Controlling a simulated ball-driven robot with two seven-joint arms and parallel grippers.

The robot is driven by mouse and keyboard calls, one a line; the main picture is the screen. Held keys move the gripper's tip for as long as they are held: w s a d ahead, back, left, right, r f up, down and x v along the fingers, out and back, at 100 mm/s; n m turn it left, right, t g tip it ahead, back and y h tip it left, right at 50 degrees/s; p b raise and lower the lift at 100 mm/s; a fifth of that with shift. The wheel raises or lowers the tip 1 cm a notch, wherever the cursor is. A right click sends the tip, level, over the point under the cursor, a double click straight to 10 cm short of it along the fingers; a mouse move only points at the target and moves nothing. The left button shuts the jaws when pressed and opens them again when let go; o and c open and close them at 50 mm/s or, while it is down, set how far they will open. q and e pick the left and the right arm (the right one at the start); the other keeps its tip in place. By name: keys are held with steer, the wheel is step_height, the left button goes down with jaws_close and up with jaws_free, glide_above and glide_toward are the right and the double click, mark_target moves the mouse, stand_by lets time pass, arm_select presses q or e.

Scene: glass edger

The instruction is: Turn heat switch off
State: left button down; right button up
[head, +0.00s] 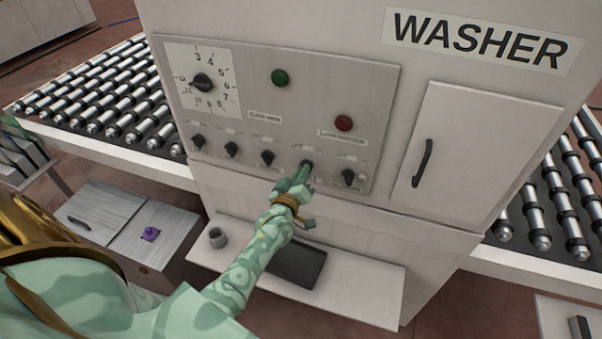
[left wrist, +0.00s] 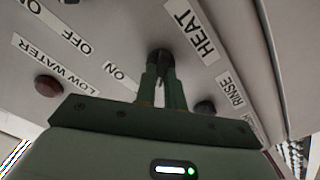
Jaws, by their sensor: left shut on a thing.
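The heat switch (head: 307,163) is a black knob, fourth from the left in the lower row on the washer's panel. In the left wrist view the knob (left wrist: 160,54) sits beside the HEAT label (left wrist: 191,30), with ON and OFF labels near it. My left gripper (head: 302,173) is shut on this knob, its two green fingers (left wrist: 160,72) on either side of it. The fingers partly hide the knob, so I cannot tell which way it points. My right gripper is not in view.
A black knob (head: 348,177) stands close on the right, and another (head: 267,158) on the left. A red button (head: 344,123), green button (head: 280,77) and dial (head: 202,83) are above. A shelf with a dark tray (head: 298,266) and grey cup (head: 217,238) lies below.

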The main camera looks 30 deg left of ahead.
arm_select(q)
steer(key=shift+f, duration=0.15)
steer(key=c, duration=1.5)
jaws_free()
steer(key=shift+c, duration=0.2)
steer(key=shift+o, duration=0.3)
steer(key=p+v, duration=0.7)
steer(key=v, duration=0.9)
steer(key=shift+s, duration=0.15)
